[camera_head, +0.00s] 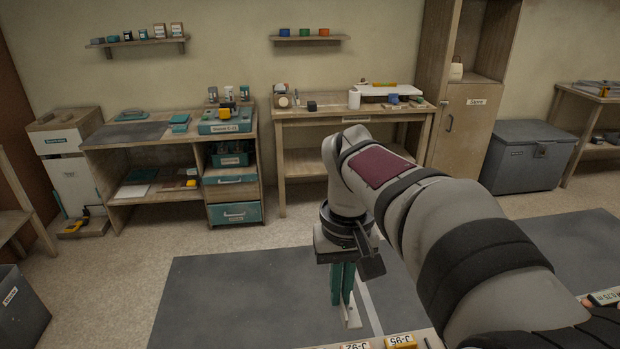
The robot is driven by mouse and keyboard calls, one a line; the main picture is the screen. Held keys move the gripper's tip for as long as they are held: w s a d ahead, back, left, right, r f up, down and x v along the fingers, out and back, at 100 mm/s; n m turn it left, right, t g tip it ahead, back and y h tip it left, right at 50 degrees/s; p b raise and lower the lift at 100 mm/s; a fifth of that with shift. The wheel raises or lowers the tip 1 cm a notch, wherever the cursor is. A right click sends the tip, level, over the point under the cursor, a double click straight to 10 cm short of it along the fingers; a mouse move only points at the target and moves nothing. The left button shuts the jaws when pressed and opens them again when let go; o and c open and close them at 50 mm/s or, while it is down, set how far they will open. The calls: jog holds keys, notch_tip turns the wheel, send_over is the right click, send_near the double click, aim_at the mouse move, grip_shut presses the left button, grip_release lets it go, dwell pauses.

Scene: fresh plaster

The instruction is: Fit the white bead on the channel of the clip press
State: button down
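My gripper (344,300) points down over the dark grey mat in the lower middle. Its two teal fingers are close together, and I cannot tell whether they are open or shut. A small pale piece (352,316) shows at the fingertips; I cannot tell whether it is the white bead, a fingertip or something below. I cannot make out a clip press or its channel. My arm covers much of the lower right.
A teal-fronted bench (190,157) stands at the back left. A wooden table (300,120) with a white cylinder (354,99) stands at the back middle. A grey chest (525,160) is at right. Labelled items, including a yellow one (400,342), line the front edge. The mat (230,300) is clear at left.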

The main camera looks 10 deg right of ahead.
jog(key=s+d+f, duration=0.1)
jog(key=d+f, duration=0.7)
jog(key=d, duration=0.4)
jog(key=s+d+f, duration=0.1)
jog(key=d+f, duration=0.7)
jog(key=d, duration=0.5)
notch_tip(320, 180, down, 10)
jog(key=shift+d+f, duration=0.15)
jog(key=shift+w+f, duration=0.1)
jog(key=shift+f, duration=0.05)
jog(key=shift+f, duration=0.2)
jog(key=shift+f, duration=0.35)
jog(key=c, duration=1.1)
grip_release()
jog(key=shift+o, duration=0.3)
